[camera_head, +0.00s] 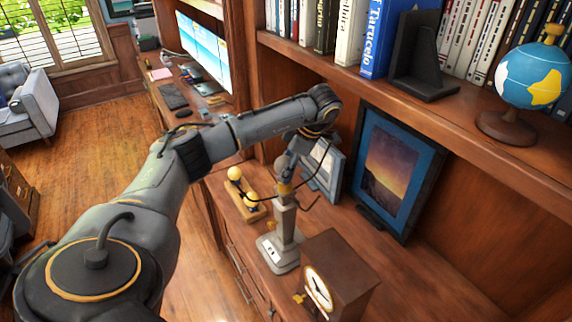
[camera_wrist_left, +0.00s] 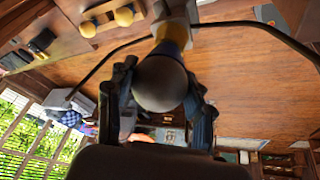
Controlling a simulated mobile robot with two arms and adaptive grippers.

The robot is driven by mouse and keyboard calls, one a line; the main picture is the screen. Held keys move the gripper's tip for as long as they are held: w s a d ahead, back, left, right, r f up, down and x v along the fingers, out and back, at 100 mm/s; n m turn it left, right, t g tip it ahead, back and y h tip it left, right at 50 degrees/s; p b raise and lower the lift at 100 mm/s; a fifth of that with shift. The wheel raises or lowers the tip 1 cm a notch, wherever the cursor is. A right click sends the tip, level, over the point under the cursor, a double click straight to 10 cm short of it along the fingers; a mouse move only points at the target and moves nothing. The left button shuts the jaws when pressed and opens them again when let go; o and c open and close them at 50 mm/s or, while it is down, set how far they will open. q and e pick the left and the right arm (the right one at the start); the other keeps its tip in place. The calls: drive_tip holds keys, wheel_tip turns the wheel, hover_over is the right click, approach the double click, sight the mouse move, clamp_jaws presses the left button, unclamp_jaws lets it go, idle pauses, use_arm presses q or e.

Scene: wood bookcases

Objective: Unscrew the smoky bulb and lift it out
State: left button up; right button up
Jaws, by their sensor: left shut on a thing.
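The smoky bulb (camera_wrist_left: 160,84) is a dull grey-brown globe in the left wrist view. It sits at the brass-coloured socket (camera_wrist_left: 173,33) of the lamp; I cannot tell how far it is threaded in. The lamp (camera_head: 285,222) is a grey column on a square base, upright on the cabinet top in the head view. My left gripper (camera_head: 289,165) is above the lamp, its fingers (camera_wrist_left: 161,100) closed on both sides of the bulb. In the head view the gripper hides most of the bulb. My right gripper is not in view.
A wooden holder (camera_head: 236,207) with yellowish bulbs stands left of the lamp. A clock (camera_head: 345,268) is close in front, a picture frame (camera_head: 392,172) and a tilted panel (camera_head: 327,172) behind. Thin dark arms (camera_wrist_left: 95,72) curve out from the lamp. A shelf with books and a globe (camera_head: 535,77) overhangs.

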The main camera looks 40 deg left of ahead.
sight(284, 157)
use_arm(q)
drive_tip(key=shift+r+p, duration=0.6)
drive_tip(key=shift+r, duration=0.1)
idle(0.9)
drive_tip(key=shift+r+p, duration=0.95)
drive_tip(key=shift+r, duration=0.35)
drive_tip(key=shift+r+p, duration=0.45)
drive_tip(key=shift+r, duration=0.65)
drive_tip(key=shift+a, duration=0.1)
